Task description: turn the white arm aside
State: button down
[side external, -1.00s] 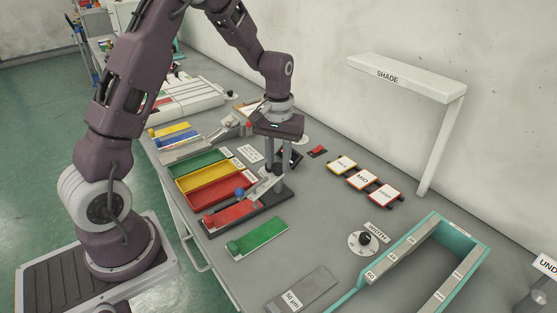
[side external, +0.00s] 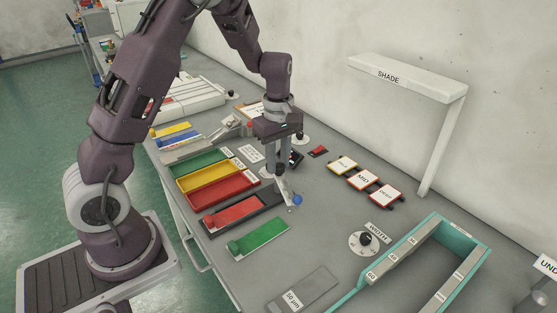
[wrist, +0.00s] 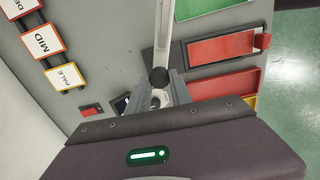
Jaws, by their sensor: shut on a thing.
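The white arm (side external: 287,190) is a thin pale bar with a blue ball (side external: 297,200) at its free end. It lies past the right edge of the red plate's dark base, clear of the red plate (side external: 237,212). My gripper (side external: 279,176) is down at the inner end of the arm and shut on it. In the wrist view the white arm (wrist: 163,35) runs from between my fingers (wrist: 160,85) to the top edge, with a dark round knob (wrist: 158,77) at the fingertips. The blue ball is out of the wrist view.
A green plate (side external: 258,236) lies in front of the red one. Green, yellow and red trays (side external: 212,184) stand to the left. Cards (side external: 364,180), a round dial (side external: 366,240) and a teal-framed box (side external: 345,296) are to the right. A white shade stand (side external: 440,140) rises behind.

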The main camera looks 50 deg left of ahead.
jog(key=n, duration=0.5)
jog(key=shift+r+n, duration=0.1)
jog(key=shift+n, duration=0.2)
dwell(0.4)
jog(key=c, duration=1.1)
grip_release()
jog(key=shift+c, duration=0.2)
notch_tip(320, 180, up, 7)
jog(key=shift+r, duration=0.1)
